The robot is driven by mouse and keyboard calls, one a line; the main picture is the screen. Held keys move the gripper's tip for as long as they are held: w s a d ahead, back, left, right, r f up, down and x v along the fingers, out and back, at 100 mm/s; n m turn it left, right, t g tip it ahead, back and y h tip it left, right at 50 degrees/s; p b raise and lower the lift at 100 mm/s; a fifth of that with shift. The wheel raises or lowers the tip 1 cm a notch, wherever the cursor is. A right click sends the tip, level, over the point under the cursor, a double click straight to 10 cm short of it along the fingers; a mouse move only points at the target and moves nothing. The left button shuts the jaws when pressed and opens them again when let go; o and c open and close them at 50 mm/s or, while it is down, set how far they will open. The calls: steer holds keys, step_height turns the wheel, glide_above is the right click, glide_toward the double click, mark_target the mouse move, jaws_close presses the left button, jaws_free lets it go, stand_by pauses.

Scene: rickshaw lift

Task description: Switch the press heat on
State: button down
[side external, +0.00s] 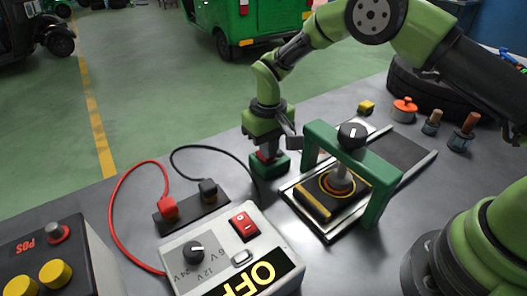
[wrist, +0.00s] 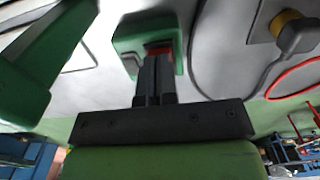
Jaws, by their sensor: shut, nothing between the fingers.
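A small green box (side external: 268,168) with a red switch (side external: 265,155) on top stands on the bench left of the press. The green press (side external: 386,180) has a black knob on its crossbar and an orange ring around its plunger. My gripper (side external: 266,150) points down at the red switch, its fingertips at or very near it; I cannot tell whether they touch. In the wrist view the shut, empty fingers (wrist: 157,60) cover most of the switch, and only a red strip (wrist: 158,47) shows within the green box (wrist: 130,35). The switch's position is hidden.
A grey power box (side external: 215,260) with a dial, red rocker and "OFF" display stands in front. Red and black leads run by it. A box with yellow buttons (side external: 55,273) is at left.

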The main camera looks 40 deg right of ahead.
steer(key=shift+f, duration=0.35)
steer(key=shift+r, duration=3.55)
steer(key=shift+r, duration=0.25)
step_height(320, 180, up, 8)
steer(key=t, duration=0.1)
glide_above(279, 164)
steer(key=s+d+r+m+t+y, duration=0.1)
steer(key=s+d+r+m+t, duration=0.1)
steer(key=s+r, duration=0.5)
steer(key=s+d+r+m+t, duration=0.1)
steer(key=s+r+t, duration=0.1)
steer(key=s, duration=0.6)
steer(key=s+d+r+m+t+y, duration=0.1)
steer(key=s+r+t, duration=0.1)
steer(key=s, duration=0.6)
steer(key=shift+s+d, duration=0.2)
steer(key=shift+d, duration=0.1)
